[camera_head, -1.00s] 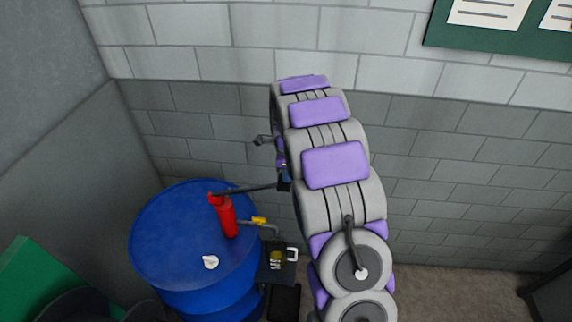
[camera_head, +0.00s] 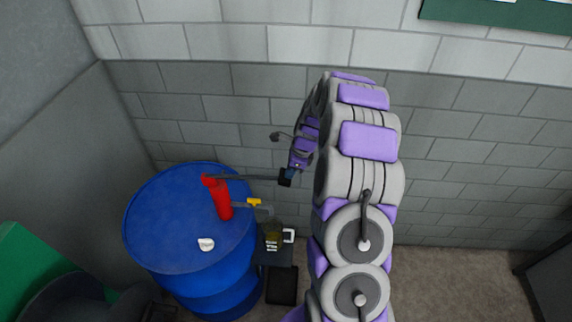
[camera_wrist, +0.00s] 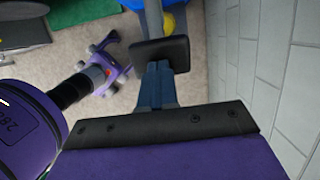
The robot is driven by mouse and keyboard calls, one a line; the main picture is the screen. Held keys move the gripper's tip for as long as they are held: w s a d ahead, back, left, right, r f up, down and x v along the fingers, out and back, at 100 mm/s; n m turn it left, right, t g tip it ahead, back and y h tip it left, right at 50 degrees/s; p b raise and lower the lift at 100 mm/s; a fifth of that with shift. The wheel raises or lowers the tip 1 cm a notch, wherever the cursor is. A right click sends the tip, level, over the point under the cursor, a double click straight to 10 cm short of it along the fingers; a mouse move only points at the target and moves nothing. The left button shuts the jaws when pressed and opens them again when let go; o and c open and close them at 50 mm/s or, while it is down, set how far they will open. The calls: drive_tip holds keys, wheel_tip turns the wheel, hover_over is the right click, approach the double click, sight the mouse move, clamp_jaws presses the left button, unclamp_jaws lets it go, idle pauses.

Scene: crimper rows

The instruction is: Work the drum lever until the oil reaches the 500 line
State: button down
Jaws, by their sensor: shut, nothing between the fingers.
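The blue drum (camera_head: 165,225) stands at the left in the head view, with a red pump (camera_head: 222,199) upright on its top. The pump's dark lever (camera_head: 245,178) runs right, almost level, to a black end pad (camera_head: 285,178). My gripper (camera_head: 292,173) is at that pad. In the wrist view my gripper's blue fingers (camera_wrist: 157,82) are shut with nothing between them, and their tips meet or overlap the black pad (camera_wrist: 160,52). A clear jug (camera_head: 274,236) with yellowish oil and a white handle stands below the spout (camera_head: 243,207). Its oil level against the marks is too small to read.
The jug stands on a small dark stand (camera_head: 277,257) right of the drum. A white lump (camera_head: 206,244) lies on the drum top. A grey block wall (camera_head: 450,140) is close behind my arm. Green and dark objects (camera_head: 45,275) stand at lower left.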

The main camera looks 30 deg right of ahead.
wheel_tip(320, 180, down, 6)
drive_tip(key=s, duration=0.1)
drive_tip(key=shift+s+f+y, duration=0.2)
drive_tip(key=shift+s+y, duration=0.15)
drive_tip(key=shift+y, duration=0.05)
drive_tip(key=shift+s, duration=0.1)
drive_tip(key=d+p+v, duration=0.1)
drive_tip(key=v, duration=1.4)
drive_tip(key=shift+w+t, duration=0.25)
drive_tip(key=shift+t, duration=0.15)
drive_tip(key=shift+r, duration=0.15)
